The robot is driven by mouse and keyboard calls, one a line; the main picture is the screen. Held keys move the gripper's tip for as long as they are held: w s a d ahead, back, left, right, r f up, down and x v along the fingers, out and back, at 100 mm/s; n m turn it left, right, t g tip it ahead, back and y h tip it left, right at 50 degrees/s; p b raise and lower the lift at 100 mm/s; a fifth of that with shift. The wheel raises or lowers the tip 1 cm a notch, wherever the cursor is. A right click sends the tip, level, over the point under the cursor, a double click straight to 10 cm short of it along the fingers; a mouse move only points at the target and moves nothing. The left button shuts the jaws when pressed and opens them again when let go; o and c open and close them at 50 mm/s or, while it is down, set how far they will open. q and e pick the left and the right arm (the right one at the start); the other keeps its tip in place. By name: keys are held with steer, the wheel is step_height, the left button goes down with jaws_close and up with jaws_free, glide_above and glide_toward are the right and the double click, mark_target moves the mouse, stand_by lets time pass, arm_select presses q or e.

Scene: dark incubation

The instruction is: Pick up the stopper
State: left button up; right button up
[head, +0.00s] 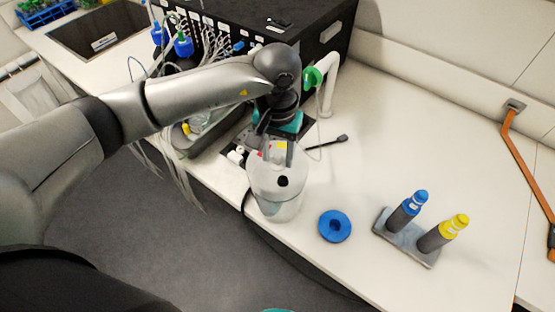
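A clear glass vessel (279,208) with a pale, rounded top stands near the bench's front edge. A small dark round spot (283,181) shows on its top; I cannot tell whether it is the stopper or an opening. My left gripper (277,162) points down just behind and above this spot. Its two fingers are apart, with nothing clearly held between them. A blue disc (335,226) with a dark centre lies on the bench to the right of the vessel. At the bottom edge only a teal sliver shows, possibly my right gripper; its fingers are out of frame.
A grey stand (407,243) holds a blue-capped tube (407,211) and a yellow-capped tube (442,233). A black machine (310,22) with cables stands at the back. A white pipe with a green fitting (313,77) rises behind the gripper.

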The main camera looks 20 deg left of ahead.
arm_select(q)
jaws_close()
steer(key=shift+r, duration=0.1)
stand_by(0.4)
